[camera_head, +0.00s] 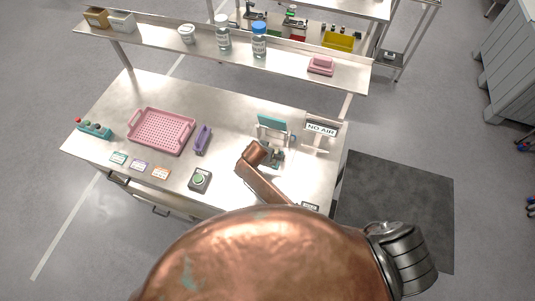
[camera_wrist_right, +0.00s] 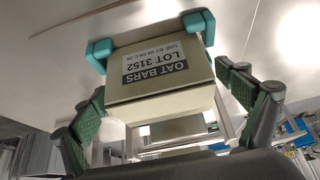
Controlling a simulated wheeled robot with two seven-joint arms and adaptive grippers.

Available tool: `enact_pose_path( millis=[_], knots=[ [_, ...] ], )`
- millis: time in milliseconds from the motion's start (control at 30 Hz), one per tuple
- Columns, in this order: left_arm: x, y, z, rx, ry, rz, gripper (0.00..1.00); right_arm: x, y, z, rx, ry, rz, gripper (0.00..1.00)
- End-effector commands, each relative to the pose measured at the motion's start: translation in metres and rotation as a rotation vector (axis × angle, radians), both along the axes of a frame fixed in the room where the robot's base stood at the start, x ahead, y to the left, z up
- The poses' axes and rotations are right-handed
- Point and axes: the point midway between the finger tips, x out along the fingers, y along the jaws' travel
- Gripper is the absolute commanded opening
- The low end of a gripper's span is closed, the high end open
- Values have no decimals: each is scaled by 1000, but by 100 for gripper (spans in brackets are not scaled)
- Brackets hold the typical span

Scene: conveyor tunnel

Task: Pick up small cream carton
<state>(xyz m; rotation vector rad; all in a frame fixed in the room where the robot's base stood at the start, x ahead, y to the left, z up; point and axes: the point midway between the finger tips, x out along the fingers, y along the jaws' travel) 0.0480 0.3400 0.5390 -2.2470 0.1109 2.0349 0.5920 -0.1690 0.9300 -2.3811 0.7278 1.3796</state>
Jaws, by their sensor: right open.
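In the right wrist view a cream carton (camera_wrist_right: 160,74) with a white label reading "OAT BARS LOT 3152" stands ahead, its print upside down. Teal corner pieces (camera_wrist_right: 101,51) touch its edges; I cannot tell what they belong to. My right gripper (camera_wrist_right: 160,82) is open, with one green-padded finger on each side of the carton and a visible gap at the right finger. In the head view my right gripper (camera_head: 274,156) is small, near a teal-framed stand (camera_head: 272,123) at the table's right part. The carton is not clear there. My left gripper is not in view.
The metal table (camera_head: 225,130) holds a pink perforated tray (camera_head: 160,131), a purple holder (camera_head: 202,139), a green button box (camera_head: 200,179) and a "NO AIR" sign (camera_head: 321,129). A raised shelf (camera_head: 200,45) carries boxes, jars and a pink item (camera_head: 320,65).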

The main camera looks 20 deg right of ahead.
Motion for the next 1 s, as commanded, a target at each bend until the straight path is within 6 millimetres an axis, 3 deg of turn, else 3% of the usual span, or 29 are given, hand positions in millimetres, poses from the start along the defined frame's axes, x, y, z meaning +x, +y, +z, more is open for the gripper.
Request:
enact_pose_path(
  millis=[767,1000],
  knots=[
    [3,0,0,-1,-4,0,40,0,0,0,-1,1,0,43],
    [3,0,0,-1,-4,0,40,0,0,2,-1,-1,0,42]
  ],
)
